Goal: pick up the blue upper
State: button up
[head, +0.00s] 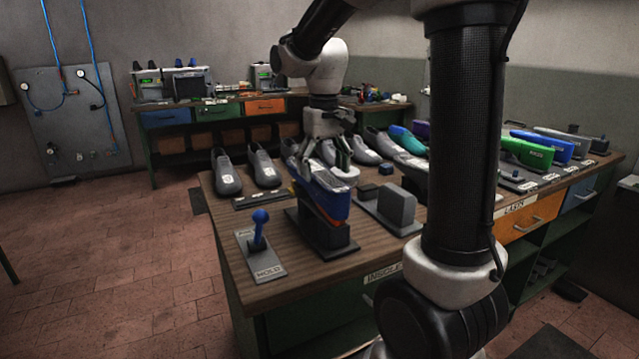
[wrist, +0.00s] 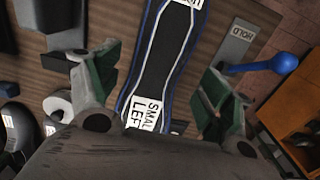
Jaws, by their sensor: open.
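The blue upper (head: 322,196) sits on a dark press stand (head: 323,238) near the front left of the wooden bench, with an orange strip showing below it. In the wrist view the blue-edged upper (wrist: 166,60) runs up the middle, with a dark sole face and white labels, one reading "SMALL LEFT". My gripper (head: 325,172) is right above the upper, pointing down, open. In the wrist view its green-padded fingers (wrist: 150,90) stand on either side of the upper, with gaps on both sides. I cannot tell from the head view whether a finger touches it.
A blue-knobbed lever (head: 260,228) on a plate marked "HOLD" stands left of the press. A grey block fixture (head: 396,207) stands to its right. Grey shoes (head: 226,174) line the back of the bench, and coloured lasts (head: 527,150) stand at the right. My arm hides part of the bench.

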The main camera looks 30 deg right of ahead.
aim_at(323, 176)
jog(key=f, duration=0.5)
jog(key=shift+w, duration=0.35)
jog(key=c, duration=1.2)
